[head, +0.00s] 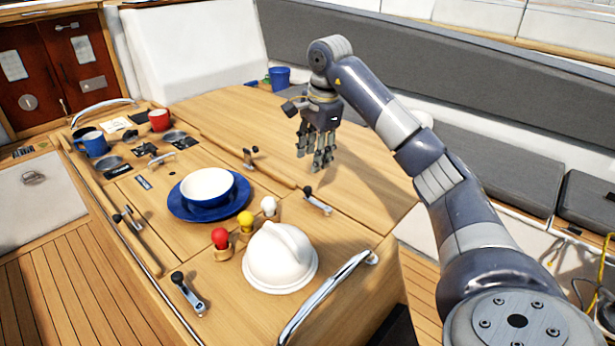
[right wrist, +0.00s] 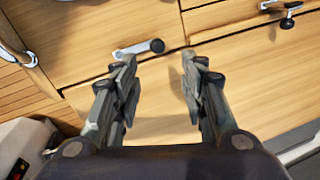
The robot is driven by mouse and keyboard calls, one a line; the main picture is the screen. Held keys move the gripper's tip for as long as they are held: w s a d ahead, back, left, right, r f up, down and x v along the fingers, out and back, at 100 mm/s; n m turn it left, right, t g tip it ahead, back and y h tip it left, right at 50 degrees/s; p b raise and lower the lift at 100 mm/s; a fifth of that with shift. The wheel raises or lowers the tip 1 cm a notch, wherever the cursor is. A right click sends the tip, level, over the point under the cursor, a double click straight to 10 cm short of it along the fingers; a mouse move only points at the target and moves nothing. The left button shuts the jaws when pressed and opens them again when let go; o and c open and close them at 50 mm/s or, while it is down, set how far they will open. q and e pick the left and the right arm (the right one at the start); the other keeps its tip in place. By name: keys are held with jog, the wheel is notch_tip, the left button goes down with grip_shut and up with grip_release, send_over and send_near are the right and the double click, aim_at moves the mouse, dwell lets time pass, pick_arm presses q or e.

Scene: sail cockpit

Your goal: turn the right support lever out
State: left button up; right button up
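A similar lever (head: 250,158) sits farther along the seam and shows at the wrist view's upper right (right wrist: 287,12). My right gripper (head: 316,160) is open and empty above the right leaf, fingers pointing down. In the wrist view its fingers (right wrist: 160,75) are spread, with the near lever just beyond the left fingertip. My left gripper is out of view.
On the table stand a white bowl (head: 208,185) on a blue plate (head: 178,208), a white dome (head: 280,258), and red, yellow and white knobbed pieces. A chrome rail (head: 325,295) curves along the near end. The right leaf (head: 270,112) is mostly clear.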

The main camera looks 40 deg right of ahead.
aim_at(308, 187)
jog(key=f, duration=0.2)
jog(key=f+p, duration=0.1)
jog(key=f, duration=0.4)
jog(key=shift+w+a, duration=0.25)
jog(key=shift+w, duration=0.15)
jog(key=shift+w+f+p, duration=0.15)
jog(key=shift+f+p, duration=0.1)
jog(key=shift+f, duration=0.4)
jog(key=shift+w+f+p, duration=0.15)
jog(key=shift+f+p, duration=0.05)
jog(key=shift+f, duration=0.65)
jog(key=c, duration=0.4)
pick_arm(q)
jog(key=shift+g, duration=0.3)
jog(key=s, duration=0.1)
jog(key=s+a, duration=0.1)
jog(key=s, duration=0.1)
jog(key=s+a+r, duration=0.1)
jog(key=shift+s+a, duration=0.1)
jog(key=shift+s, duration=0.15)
pick_arm(e)
grip_shut()
